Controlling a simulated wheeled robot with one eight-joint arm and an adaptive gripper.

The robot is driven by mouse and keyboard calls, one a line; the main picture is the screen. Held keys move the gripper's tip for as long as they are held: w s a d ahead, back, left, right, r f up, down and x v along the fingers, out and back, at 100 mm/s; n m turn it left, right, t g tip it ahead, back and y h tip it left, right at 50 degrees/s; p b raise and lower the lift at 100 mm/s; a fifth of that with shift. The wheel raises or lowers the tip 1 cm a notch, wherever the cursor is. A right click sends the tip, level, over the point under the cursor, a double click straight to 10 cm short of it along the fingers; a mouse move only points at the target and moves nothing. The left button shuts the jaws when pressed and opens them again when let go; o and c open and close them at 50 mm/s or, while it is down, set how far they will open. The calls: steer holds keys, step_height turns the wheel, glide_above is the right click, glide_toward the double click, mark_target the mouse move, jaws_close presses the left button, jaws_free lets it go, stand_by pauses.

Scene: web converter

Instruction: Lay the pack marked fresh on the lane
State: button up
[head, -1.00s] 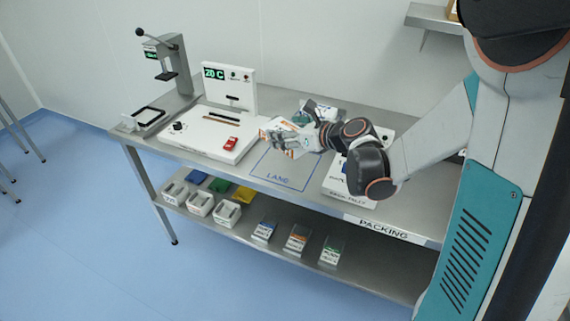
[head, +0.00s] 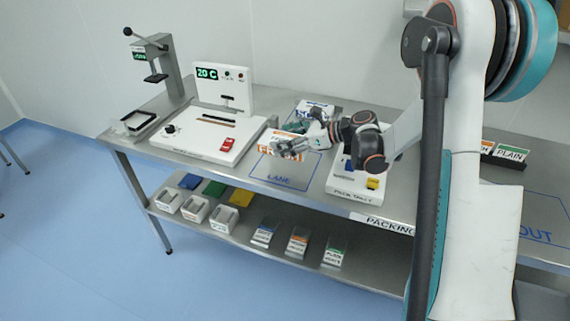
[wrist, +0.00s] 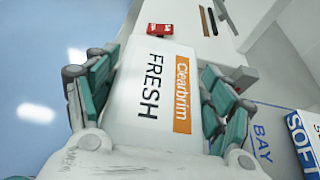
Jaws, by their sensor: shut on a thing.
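The fresh pack (wrist: 155,85) is white with an orange Clearbrim stripe and the word FRESH, seen close in the wrist view. My gripper (wrist: 155,95) is shut on it, with a teal-padded finger along each side. In the head view my gripper (head: 300,143) is over the back of the lane (head: 285,182), a blue outline lettered LANE on the steel bench. The pack (head: 275,149) shows there with its lettered face up, in front of the fingers and over the lane. I cannot tell whether it touches the bench.
A white sealer with a 20 C display (head: 207,73) stands left of the lane. A white tally box (head: 352,188) stands right of it. A pack marked SOFT (wrist: 303,140) lies behind, by the BAY marking. The lane's front part is clear.

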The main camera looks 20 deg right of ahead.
steer(key=shift+f+b, duration=1.05)
steer(key=shift+f, duration=2.85)
steer(key=shift+f, duration=0.15)
steer(key=o, duration=1.3)
steer(key=shift+r, duration=0.2)
steer(key=p+v, duration=0.3)
steer(key=v, duration=0.9)
